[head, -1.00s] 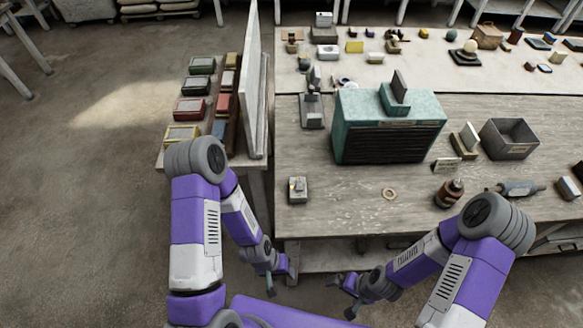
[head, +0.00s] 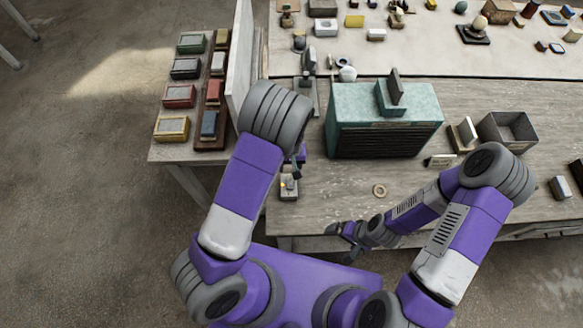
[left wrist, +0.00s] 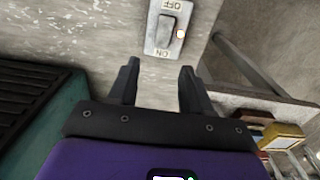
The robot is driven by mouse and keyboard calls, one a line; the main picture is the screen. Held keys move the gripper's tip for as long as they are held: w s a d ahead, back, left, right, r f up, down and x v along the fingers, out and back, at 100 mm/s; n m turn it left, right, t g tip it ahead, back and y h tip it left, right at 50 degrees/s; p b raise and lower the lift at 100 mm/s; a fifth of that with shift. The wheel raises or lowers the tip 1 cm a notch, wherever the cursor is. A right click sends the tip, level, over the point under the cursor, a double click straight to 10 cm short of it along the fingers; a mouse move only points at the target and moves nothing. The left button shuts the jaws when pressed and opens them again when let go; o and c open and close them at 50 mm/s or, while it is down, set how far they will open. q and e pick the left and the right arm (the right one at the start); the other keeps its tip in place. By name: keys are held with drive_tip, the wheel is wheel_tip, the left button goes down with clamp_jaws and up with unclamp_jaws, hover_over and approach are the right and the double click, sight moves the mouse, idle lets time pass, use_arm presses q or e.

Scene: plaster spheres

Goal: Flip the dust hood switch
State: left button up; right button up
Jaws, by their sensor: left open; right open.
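The switch (head: 288,188) is a small grey box at the table's front left edge. In the left wrist view the switch (left wrist: 167,30) shows a dark rocker between upside-down labels, OFF at the top and ON nearer me, with a small orange light beside it. I cannot tell which side of the rocker is pressed. My left gripper (left wrist: 160,72) is open and empty, with the switch just beyond its fingertips; in the head view my arm partly hides it. The teal dust hood (head: 345,103) with a dark grille stands right of the switch. My right gripper (head: 343,239) is open and empty before the table.
An open grey bin (head: 508,128) stands to the right. An upright pale panel (head: 240,60) borders the left side table with several coloured boxes.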

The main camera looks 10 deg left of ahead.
sight(290, 178)
use_arm(q)
drive_tip(key=f, duration=0.5)
drive_tip(key=shift+s+f, duration=0.25)
drive_tip(key=shift+w+f, duration=0.1)
drive_tip(key=shift+f, duration=0.55)
clamp_jaws()
